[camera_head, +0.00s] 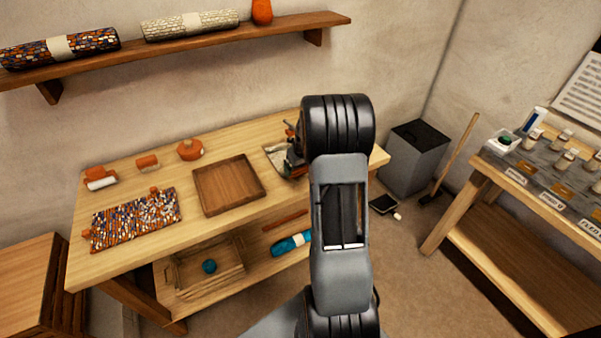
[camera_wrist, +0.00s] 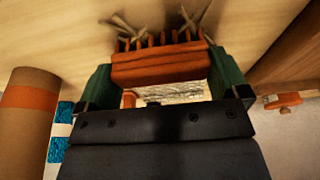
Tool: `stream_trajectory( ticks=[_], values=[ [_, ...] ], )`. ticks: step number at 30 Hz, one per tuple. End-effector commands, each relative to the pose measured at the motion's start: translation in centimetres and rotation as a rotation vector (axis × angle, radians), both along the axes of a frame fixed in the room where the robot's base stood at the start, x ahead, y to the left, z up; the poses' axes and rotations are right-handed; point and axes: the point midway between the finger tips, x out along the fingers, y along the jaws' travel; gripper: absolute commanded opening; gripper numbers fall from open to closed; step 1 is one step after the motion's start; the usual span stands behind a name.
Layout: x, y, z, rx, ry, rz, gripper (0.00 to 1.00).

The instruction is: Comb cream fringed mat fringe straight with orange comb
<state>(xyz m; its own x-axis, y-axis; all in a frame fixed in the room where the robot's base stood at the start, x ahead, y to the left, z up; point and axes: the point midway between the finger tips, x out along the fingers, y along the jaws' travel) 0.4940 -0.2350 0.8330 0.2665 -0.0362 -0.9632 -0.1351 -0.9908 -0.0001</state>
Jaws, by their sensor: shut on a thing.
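My gripper (camera_wrist: 160,85) is shut on an orange comb (camera_wrist: 158,66), held crosswise between its green fingers in the wrist view. The comb's teeth point toward the wooden tabletop. Tan fringe strands lie in splayed tufts (camera_wrist: 128,27) by the left teeth and at the right teeth (camera_wrist: 193,20). I cannot tell whether teeth and strands touch. In the head view my gripper (camera_head: 293,154) is low over the right part of the table, beside a pale piece (camera_head: 274,151) that may be the cream fringed mat. My arm hides much of that spot.
On the workbench (camera_head: 228,225) are a brown wooden tray (camera_head: 205,207), a multicoloured mat (camera_head: 135,220) and several orange items, one an orange pot (camera_head: 190,149). Below are a crate (camera_head: 170,277) and a blue roll (camera_head: 291,243). A grey bin (camera_head: 412,160) stands right.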

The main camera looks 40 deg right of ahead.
Motion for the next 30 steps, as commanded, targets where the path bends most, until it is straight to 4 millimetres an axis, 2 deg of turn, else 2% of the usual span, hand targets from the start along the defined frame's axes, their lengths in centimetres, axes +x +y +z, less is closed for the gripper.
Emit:
stream_trajectory(
  ticks=[6,12,30],
  values=[
    [-2.0,0.3,-0.2,0.002,0.002,-0.002,0.67],
    [-3.2,0.5,-0.1,0.002,0.002,-0.002,0.67],
    [-3.4,0.5,0.4,0.001,0.002,-0.001,0.67]
  ],
)
